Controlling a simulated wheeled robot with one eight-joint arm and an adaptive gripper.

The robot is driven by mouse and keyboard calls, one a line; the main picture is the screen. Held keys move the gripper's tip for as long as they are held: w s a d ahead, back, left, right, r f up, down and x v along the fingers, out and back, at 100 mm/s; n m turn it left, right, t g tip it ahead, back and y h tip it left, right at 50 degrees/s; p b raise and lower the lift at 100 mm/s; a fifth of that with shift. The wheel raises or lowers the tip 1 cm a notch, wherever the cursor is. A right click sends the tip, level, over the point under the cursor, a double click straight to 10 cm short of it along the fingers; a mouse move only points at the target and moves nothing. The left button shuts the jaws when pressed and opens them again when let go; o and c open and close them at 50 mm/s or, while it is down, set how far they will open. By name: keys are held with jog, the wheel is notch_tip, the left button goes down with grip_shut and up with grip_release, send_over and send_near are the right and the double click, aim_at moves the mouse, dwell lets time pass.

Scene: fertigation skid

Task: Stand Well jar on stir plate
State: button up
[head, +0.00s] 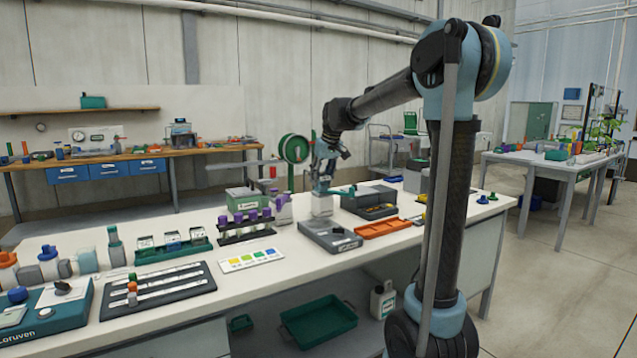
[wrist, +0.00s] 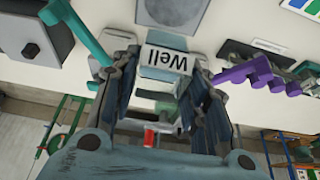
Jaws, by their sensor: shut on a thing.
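The Well jar (head: 322,205) is a pale, squarish jar; its white "Well" label (wrist: 168,61) shows upside down in the wrist view. My gripper (head: 321,186) is shut on the jar from above, and its two fingers (wrist: 165,75) lie either side of it in the wrist view. The stir plate (head: 322,236) is a low dark-grey unit on the bench, just in front of and below the jar in the head view. A round grey disc (wrist: 174,8) shows beyond the jar in the wrist view. I cannot tell whether the jar's base touches anything.
A dark open box (head: 369,203) and an orange tray (head: 383,229) stand right of the stir plate. A rack of purple-capped tubes (head: 246,228) and a green-and-white box (head: 245,201) stand left. A colour card (head: 251,260) lies at the front left.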

aim_at(320, 185)
jog(key=shift+a, duration=0.2)
jog(key=shift+s+a+f, duration=0.1)
jog(key=shift+a+f, duration=0.05)
jog(key=shift+f, duration=0.75)
jog(key=shift+s+f, duration=0.1)
jog(key=shift+f, duration=5.15)
jog(key=o, duration=1.2)
jog(key=shift+r, duration=0.15)
jog(key=shift+r, duration=4.4)
